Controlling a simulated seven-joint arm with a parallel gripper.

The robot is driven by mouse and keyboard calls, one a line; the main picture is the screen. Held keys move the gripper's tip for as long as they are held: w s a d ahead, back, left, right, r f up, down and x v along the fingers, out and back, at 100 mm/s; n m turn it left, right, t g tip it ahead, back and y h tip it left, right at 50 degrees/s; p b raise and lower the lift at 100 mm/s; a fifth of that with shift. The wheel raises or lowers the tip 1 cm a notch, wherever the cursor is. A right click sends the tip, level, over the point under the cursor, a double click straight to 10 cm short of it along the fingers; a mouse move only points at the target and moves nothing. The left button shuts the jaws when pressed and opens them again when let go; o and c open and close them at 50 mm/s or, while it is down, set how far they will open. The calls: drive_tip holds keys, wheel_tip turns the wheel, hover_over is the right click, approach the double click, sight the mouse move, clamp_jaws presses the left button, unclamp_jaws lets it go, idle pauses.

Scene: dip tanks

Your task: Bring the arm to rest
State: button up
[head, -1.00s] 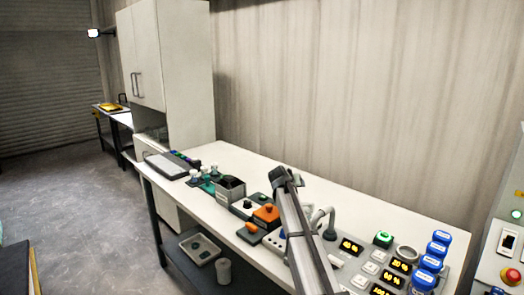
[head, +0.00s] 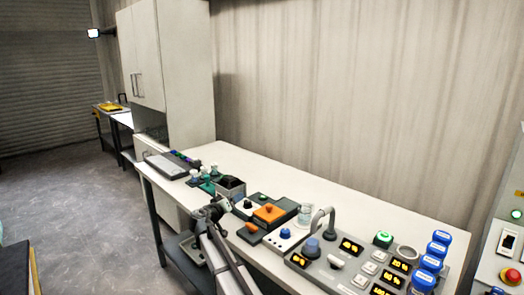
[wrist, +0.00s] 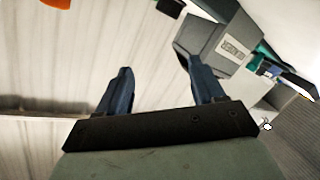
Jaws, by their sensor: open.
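My gripper (head: 212,211) is at the front edge of the white bench (head: 345,205) in the head view, close to the small dark grey open box. In the wrist view my gripper (wrist: 158,74) shows two dark blue fingers spread apart, with nothing between them. A grey box with a label (wrist: 222,48) lies just beyond the right fingertip there. I cannot tell from the picture whether the finger touches it.
The dark grey box (head: 231,187), an orange-topped unit (head: 268,213) and a clear jar (head: 306,211) stand along the bench. A console with yellow displays (head: 350,246) and blue-capped containers (head: 431,262) fill the right. The bench's back strip is clear.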

drive_tip(key=s+a+f+m+g+y, duration=0.15)
drive_tip(key=s+a+f, duration=0.25)
drive_tip(key=s+f, duration=0.6)
drive_tip(key=s+a+f+g+y, duration=0.25)
drive_tip(key=s+a+f, duration=0.25)
drive_tip(key=s+f, duration=0.6)
drive_tip(key=s+a+f+m+g+y, duration=0.1)
drive_tip(key=s+a+f+g, duration=0.25)
drive_tip(key=s+f, duration=0.65)
drive_tip(key=s+d+f+g+h, duration=0.1)
drive_tip(key=s+d+f+g, duration=0.2)
drive_tip(key=s+d+f, duration=0.5)
drive_tip(key=s+d+f+g, duration=0.2)
drive_tip(key=s+d+f, duration=0.1)
drive_tip(key=d, duration=0.9)
drive_tip(key=s+d+f+g+h, duration=0.1)
drive_tip(key=s+d+f+g, duration=0.2)
drive_tip(key=s+d+f, duration=0.45)
drive_tip(key=s+d+f+g+y, duration=0.2)
drive_tip(key=s+d+g, duration=0.1)
drive_tip(key=s+d, duration=0.4)
drive_tip(key=s+d+f+g+y, duration=0.2)
drive_tip(key=s+d, duration=0.5)
drive_tip(key=s, duration=0.4)
drive_tip(key=shift+s+f+g, duration=0.35)
drive_tip(key=shift+g, duration=0.1)
